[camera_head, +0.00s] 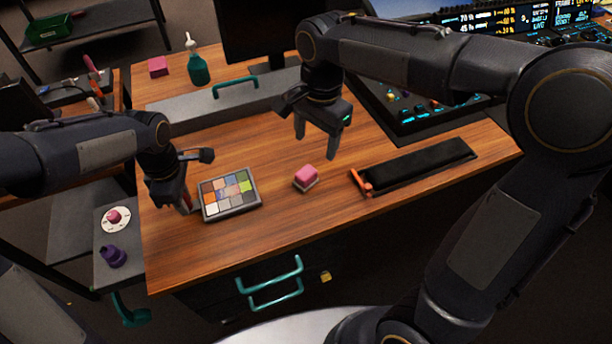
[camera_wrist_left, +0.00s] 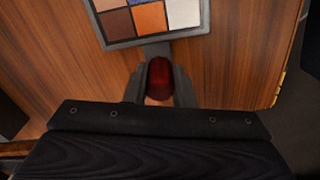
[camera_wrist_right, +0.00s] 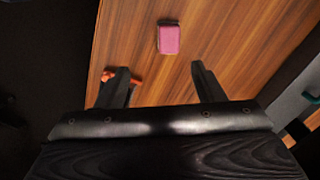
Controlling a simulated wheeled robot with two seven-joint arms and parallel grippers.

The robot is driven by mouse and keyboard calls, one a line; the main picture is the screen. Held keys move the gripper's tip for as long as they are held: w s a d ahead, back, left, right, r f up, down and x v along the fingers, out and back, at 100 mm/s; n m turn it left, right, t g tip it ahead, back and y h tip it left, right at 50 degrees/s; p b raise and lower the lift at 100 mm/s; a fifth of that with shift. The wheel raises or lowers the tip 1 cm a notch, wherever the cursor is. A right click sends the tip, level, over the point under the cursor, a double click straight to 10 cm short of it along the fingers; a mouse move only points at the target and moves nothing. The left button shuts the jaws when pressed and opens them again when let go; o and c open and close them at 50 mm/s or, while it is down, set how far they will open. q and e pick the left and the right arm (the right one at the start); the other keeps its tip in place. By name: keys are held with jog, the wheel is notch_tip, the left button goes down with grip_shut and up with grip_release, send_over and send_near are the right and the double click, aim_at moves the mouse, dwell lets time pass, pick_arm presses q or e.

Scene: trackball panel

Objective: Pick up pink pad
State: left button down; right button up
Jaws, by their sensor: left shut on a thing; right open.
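In the right wrist view the pink pad (camera_wrist_right: 168,38) lies beyond the fingertips. My right gripper (camera_head: 316,148) is open and empty above the desk, behind the pad and apart from it; its fingers (camera_wrist_right: 161,74) show spread in its wrist view. My left gripper (camera_head: 184,205) is low beside the chart's left edge, shut on a dark red object (camera_wrist_left: 159,79), which is mostly hidden in the head view.
The color chart (camera_head: 229,193) lies between my left gripper and the pad. Another pink block (camera_head: 158,66) and a green bottle (camera_head: 198,66) stand at the back. The desk in front of the pad is clear.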

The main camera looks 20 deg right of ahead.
aim_at(306, 172)
jog(key=shift+m+h, duration=0.3)
jog(key=shift+m, duration=0.1)
jog(key=f, duration=0.4)
jog(key=w+a+f, duration=0.1)
jog(key=f, duration=0.7)
jog(key=shift+w+a+f, duration=0.25)
jog(key=shift+w+f, duration=0.05)
jog(key=c, duration=1.1)
notch_tip(306, 172, up, 10)
jog(key=shift+r, duration=0.1)
jog(key=shift+c, duration=0.2)
jog(key=o, duration=0.4)
jog(key=shift+c, duration=1.2)
